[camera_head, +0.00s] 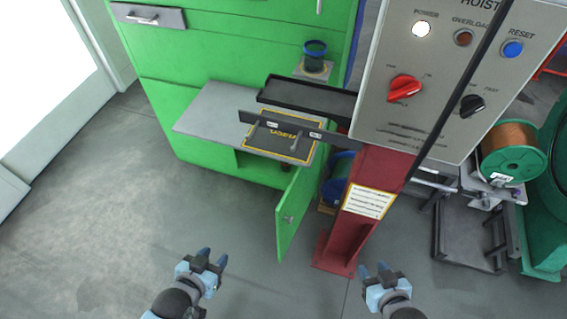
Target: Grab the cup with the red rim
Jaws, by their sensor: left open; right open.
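I see no cup with a red rim in this view. A dark, cup-like container with a blue rim (315,50) stands on a small ledge on the green cabinet, at the top middle. My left gripper (212,259) is open and empty at the bottom, left of the middle. My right gripper (373,269) is open and empty at the bottom, right of the middle. Both are over the floor, well apart from the container.
The green cabinet (185,65) has a grey shelf (207,125) with a dark yellow-edged panel, and an open door (292,215). A red post (357,215) carries a hoist control box (425,85). A copper wire spool (510,145) is at right. Floor at left is clear.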

